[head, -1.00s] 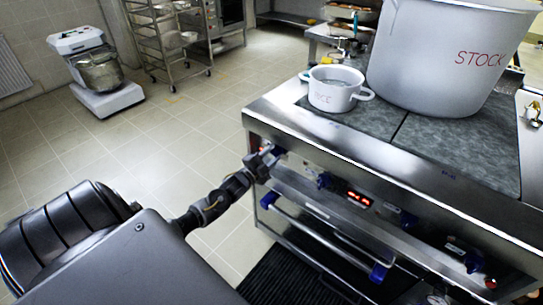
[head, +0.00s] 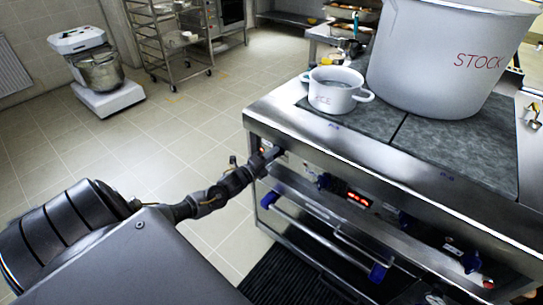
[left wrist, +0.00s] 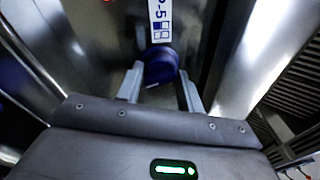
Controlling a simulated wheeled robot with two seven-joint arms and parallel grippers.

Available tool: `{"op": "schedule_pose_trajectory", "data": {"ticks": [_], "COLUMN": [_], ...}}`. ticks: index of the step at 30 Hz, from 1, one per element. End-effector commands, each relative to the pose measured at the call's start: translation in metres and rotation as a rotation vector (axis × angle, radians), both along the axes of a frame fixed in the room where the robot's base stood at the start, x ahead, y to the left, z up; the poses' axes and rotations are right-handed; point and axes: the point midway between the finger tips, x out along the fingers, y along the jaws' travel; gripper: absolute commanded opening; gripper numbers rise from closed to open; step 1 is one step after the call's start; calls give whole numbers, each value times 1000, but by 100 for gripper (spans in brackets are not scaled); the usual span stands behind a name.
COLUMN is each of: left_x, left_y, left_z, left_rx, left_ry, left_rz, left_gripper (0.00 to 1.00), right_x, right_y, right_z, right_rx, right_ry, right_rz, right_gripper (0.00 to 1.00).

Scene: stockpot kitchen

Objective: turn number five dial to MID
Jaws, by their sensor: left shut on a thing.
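The number five dial is a blue knob (left wrist: 161,66) under a white label (left wrist: 160,22) that reads "5" with small blue squares, in the left wrist view. My left gripper (left wrist: 160,84) has one finger on each side of the knob and is shut on it. A short pale mark shows on the knob's lower edge. In the head view my left gripper (head: 268,155) is at the left end of the stove's front panel and hides the dial. My right gripper is not in view.
The stove (head: 350,155) carries a small white pot (head: 335,95) and a large stockpot (head: 445,60). Open floor (head: 150,150) lies left.

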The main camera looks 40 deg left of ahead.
Motion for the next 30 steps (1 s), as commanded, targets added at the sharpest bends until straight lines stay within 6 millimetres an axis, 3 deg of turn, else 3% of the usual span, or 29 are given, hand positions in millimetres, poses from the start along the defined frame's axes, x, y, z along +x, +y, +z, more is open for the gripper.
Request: {"op": "schedule_pose_trajectory", "data": {"ticks": [19,20,24,30], "left_x": [0,0,0,0], "left_y": [-1,-1,-1,0], "left_z": [-1,-1,-1,0], "left_rx": [48,47,46,46], "left_ry": [3,3,2,1], "left_rz": [-2,-2,-2,-1], "left_gripper": [14,40,58,58], "right_x": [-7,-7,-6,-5], "right_y": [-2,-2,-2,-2], "right_z": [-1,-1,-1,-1], "right_rx": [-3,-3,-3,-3], "right_ry": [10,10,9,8], "right_rz": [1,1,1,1], "right_gripper": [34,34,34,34]}}
